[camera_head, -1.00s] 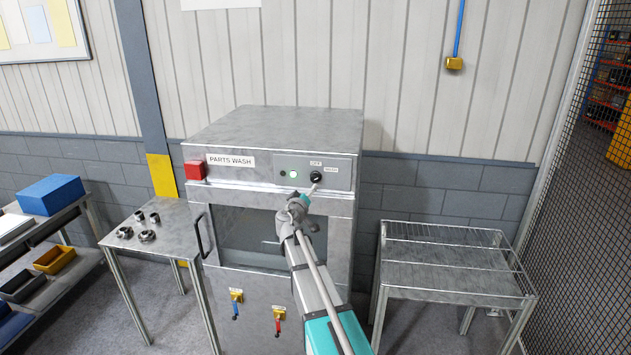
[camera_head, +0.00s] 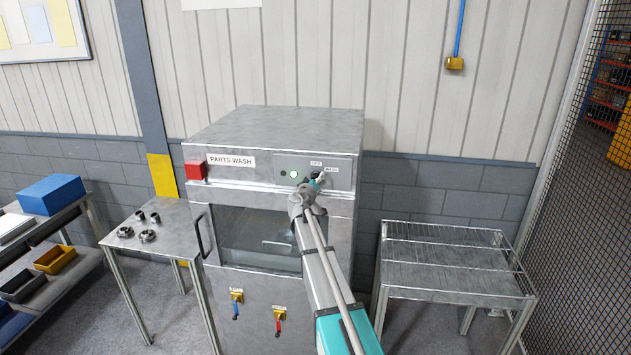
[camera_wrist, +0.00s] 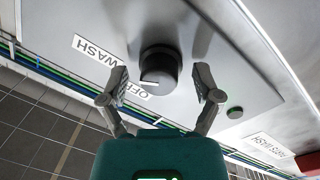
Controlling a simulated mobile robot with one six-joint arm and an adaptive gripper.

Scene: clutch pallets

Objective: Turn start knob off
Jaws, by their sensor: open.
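The start knob (camera_wrist: 160,68) is a round black knob on the grey panel of the parts washer (camera_head: 275,118). In the wrist view a white mark on it lies on the side by the OFF label (camera_wrist: 131,90); the WASH label (camera_wrist: 93,52) is further to the left. My gripper (camera_wrist: 163,82) is open, one finger on either side of the knob, with visible gaps. In the head view my gripper (camera_head: 314,182) is at the panel and partly hides the knob. I cannot tell how deep the fingers reach around it.
A green lamp (camera_head: 294,174) is lit beside the knob. A red box (camera_head: 195,171) sits at the panel's left end. A table with metal parts (camera_head: 150,225) stands left, a wire-rack table (camera_head: 450,270) right. The washer door handle (camera_head: 203,235) sticks out.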

